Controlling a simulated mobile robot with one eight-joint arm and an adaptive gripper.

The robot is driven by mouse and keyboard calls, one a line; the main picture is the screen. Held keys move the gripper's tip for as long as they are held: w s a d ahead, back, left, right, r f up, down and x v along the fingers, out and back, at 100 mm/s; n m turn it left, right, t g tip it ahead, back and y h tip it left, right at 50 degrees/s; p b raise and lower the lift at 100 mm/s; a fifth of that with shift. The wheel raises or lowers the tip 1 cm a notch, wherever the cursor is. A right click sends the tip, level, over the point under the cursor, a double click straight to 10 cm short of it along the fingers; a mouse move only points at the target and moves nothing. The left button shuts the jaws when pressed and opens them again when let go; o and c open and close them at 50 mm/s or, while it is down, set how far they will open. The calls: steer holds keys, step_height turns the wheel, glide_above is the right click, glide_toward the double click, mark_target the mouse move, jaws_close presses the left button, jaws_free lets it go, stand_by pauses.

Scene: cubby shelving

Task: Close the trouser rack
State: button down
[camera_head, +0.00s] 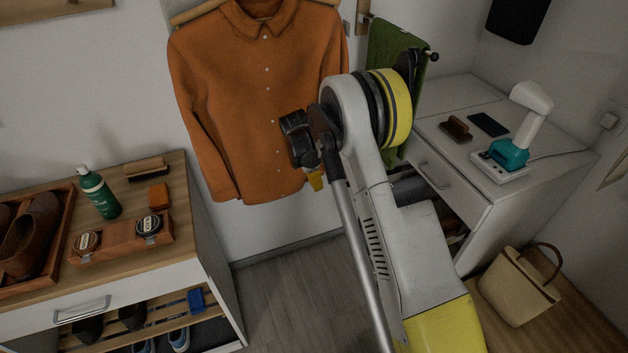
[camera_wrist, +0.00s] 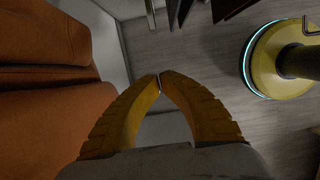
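The trouser rack is mostly hidden behind my arm in the head view. Dark cloth (camera_head: 410,188), possibly trousers on it, shows in the opening under the white cabinet's drawer. In the wrist view, dark hanging pieces (camera_wrist: 228,9) and pale upright parts (camera_wrist: 150,14) show at the top edge, probably the rack and its trousers. My gripper (camera_wrist: 160,77) has its two yellow fingers meeting at the tips, with nothing between them. In the head view my gripper (camera_head: 316,180) is in front of the orange shirt, apart from the rack.
An orange shirt (camera_head: 262,100) hangs close behind my gripper. A shoe bench (camera_head: 205,255) stands left. A cream bag (camera_head: 518,285) is at lower right. Floor (camera_head: 290,290) between is clear.

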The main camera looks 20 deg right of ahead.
steer(key=d+f+b, duration=0.1)
steer(key=d+f, duration=0.1)
steer(key=d, duration=0.1)
steer(key=d+f+b, duration=0.1)
steer(key=shift+d+f+b, duration=0.1)
steer(key=shift+d+b, duration=0.2)
steer(key=shift+d, duration=0.1)
steer(key=d, duration=0.9)
steer(key=shift+w+d, duration=0.2)
steer(key=shift+d, duration=0.15)
